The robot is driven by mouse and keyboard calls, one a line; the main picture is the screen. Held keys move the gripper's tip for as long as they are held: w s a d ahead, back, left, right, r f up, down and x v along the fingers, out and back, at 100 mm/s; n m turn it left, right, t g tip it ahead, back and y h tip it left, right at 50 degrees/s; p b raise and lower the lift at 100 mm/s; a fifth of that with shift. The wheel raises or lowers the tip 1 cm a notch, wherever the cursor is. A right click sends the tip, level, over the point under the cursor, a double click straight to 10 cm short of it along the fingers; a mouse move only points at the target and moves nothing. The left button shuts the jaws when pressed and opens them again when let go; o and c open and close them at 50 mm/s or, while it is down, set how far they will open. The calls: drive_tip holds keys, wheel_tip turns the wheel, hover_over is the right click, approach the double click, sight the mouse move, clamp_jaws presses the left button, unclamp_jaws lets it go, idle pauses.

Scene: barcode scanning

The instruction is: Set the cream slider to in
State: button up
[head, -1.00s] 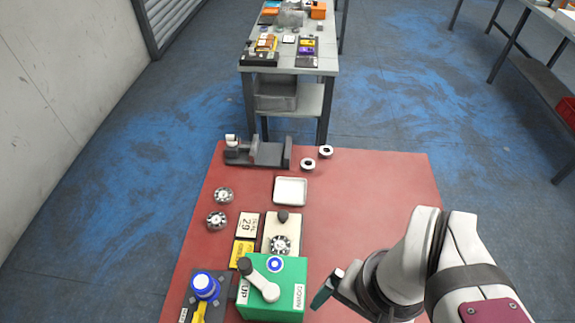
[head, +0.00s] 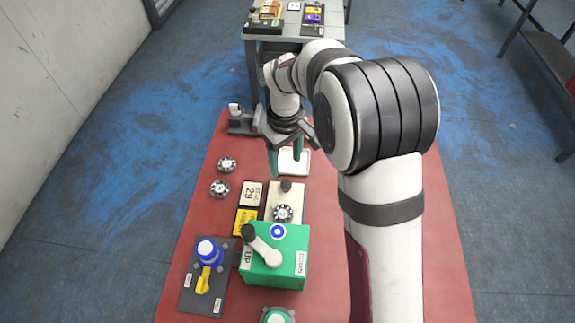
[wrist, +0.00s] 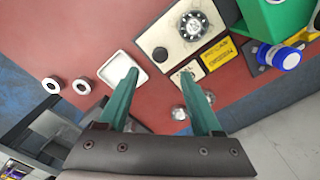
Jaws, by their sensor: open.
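The cream slider (head: 291,198) is a cream block on the red table, with a dark knob (head: 286,186) at its far end and a round dial-like wheel (head: 282,213) at its near end. In the wrist view the cream block (wrist: 172,38) lies ahead of the fingers, and its dark knob (wrist: 160,54) shows between their tips. My gripper (head: 286,163) is open and empty, above the table just beyond the knob. Its green fingers (wrist: 158,74) are spread apart in the wrist view. I cannot read any in or out marking.
A green box with a lever (head: 290,262) stands just nearer than the slider. A 29 card (head: 251,194) and yellow card (head: 245,222) lie left of it. A blue-knobbed panel (head: 189,291) is at near left. A white tray (head: 297,167) lies beyond.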

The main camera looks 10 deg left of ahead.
sight(287, 183)
wheel_tip(287, 183, down, 8)
drive_tip(key=shift+f, duration=0.25)
clamp_jaws()
idle(1.3)
